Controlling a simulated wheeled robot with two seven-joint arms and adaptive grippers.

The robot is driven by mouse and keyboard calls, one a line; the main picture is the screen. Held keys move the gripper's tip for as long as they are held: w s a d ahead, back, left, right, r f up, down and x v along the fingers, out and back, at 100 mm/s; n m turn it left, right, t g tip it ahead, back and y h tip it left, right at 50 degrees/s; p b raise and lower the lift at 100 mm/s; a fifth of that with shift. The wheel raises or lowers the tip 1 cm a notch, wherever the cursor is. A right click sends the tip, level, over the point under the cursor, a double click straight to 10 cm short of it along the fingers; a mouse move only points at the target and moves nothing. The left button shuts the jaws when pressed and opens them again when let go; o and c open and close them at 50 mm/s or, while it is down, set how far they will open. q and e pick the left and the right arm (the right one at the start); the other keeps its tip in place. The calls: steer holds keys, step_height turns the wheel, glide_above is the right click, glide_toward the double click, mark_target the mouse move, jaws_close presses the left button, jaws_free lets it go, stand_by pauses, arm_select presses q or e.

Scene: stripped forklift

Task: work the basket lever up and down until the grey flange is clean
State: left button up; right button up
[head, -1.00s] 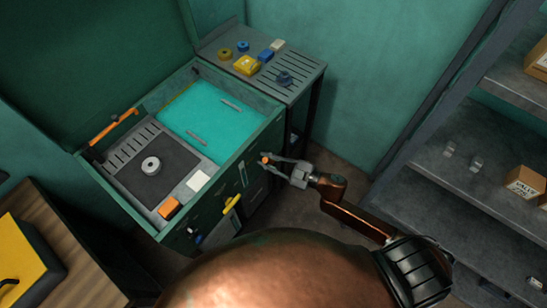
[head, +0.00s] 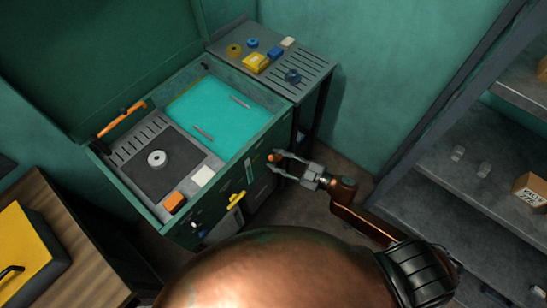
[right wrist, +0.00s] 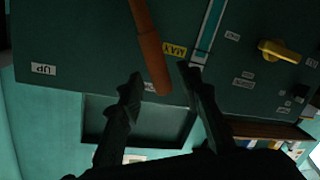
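The grey flange (head: 157,159), a ring with a hole, lies on the dark mat on the left side of the open green washer (head: 261,140). Too little detail shows to tell how dirty it is. The basket lever (right wrist: 155,60) is an orange rod in the right wrist view, against the green front panel; its tip shows in the head view (head: 271,157). My right gripper (head: 277,161) is at the washer's front. Its fingers (right wrist: 160,80) are spread, with the lever's end between them and gaps visible on both sides. My left gripper is not in view.
Turquoise liquid (head: 222,112) fills the washer's right side. A slatted side table (head: 310,75) holds several small parts. A grey shelf (head: 430,190) stands right, a wooden bench (head: 75,235) left. A yellow knob (right wrist: 279,51) sits on the panel.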

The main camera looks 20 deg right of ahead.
steer(key=v, duration=1)
steer(key=d+f+m+h, duration=0.3)
steer(key=d+f, duration=0.3)
steer(key=f, duration=0.4)
steer(key=d+f+m+h, duration=0.35)
steer(key=d+f, duration=0.25)
steer(key=f, duration=0.4)
steer(key=s+d+f+m+g+h, duration=0.1)
steer(key=s+d+f+h, duration=0.15)
steer(key=f, duration=0.55)
steer(key=s+d+f+m+g+h, duration=0.1)
steer(key=s+d+f, duration=0.3)
steer(key=f, duration=0.4)
steer(key=s+f+m+g+h, duration=0.1)
steer(key=s+f+m+g, duration=0.15)
steer(key=s+f, duration=0.6)
steer(key=s+a+f+g, duration=0.2)
steer(key=s+f, duration=0.3)
steer(key=s, duration=0.4)
steer(key=s+a+f+m+g, duration=0.1)
steer(key=s+a+f+g, duration=0.2)
steer(key=s, duration=0.7)
steer(key=s+a+f+m+g, duration=0.1)
steer(key=s+a+f+g, duration=0.1)
steer(key=s+a+f, duration=0.2)
steer(key=s+f, duration=0.3)
steer(key=s, duration=0.2)
steer(key=shift+s+a+f, duration=0.15)
steer(key=shift+a+f, duration=0.05)
